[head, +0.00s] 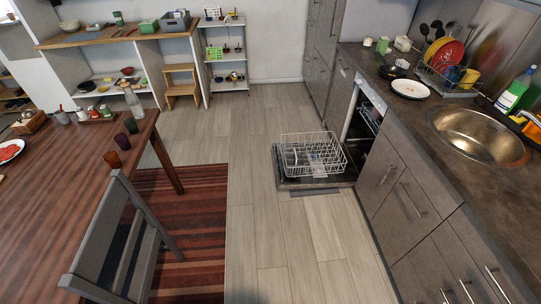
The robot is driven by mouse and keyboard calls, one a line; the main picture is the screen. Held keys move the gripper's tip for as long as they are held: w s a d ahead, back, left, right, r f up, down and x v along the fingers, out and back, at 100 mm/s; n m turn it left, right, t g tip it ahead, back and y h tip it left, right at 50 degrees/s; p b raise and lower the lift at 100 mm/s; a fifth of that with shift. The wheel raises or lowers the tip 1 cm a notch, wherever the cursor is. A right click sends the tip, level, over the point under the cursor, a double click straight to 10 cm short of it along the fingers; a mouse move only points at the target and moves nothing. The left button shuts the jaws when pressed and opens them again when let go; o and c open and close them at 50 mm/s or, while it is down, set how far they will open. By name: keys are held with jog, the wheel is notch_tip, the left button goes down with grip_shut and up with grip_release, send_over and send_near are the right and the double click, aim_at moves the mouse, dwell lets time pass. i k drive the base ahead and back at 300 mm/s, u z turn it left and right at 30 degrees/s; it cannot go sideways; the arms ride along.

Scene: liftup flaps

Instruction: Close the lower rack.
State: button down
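The lower rack (312,152) is a white wire basket pulled out of the dishwasher (361,125). It stands over the lowered dishwasher door (290,183), which lies open near the floor. The rack looks mostly empty, though small details inside are hard to make out. The dishwasher's opening faces left in the counter row, and part of an upper rack (371,117) shows inside it. My gripper is not in view.
Grey drawers (405,199) and a counter with a sink (480,135) run along the right. A wooden table (60,165) and grey chair (120,245) stand left, on a striped rug (190,230). The wood floor (255,225) between is clear.

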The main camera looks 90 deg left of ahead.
aim_at(323, 140)
jog(key=k, duration=0.7)
jog(key=u, duration=2.6)
jog(key=i, duration=1.1)
jog(key=u, duration=0.25)
jog(key=i, duration=1.65)
jog(key=u, duration=0.65)
jog(key=i, duration=0.25)
jog(key=u, duration=0.25)
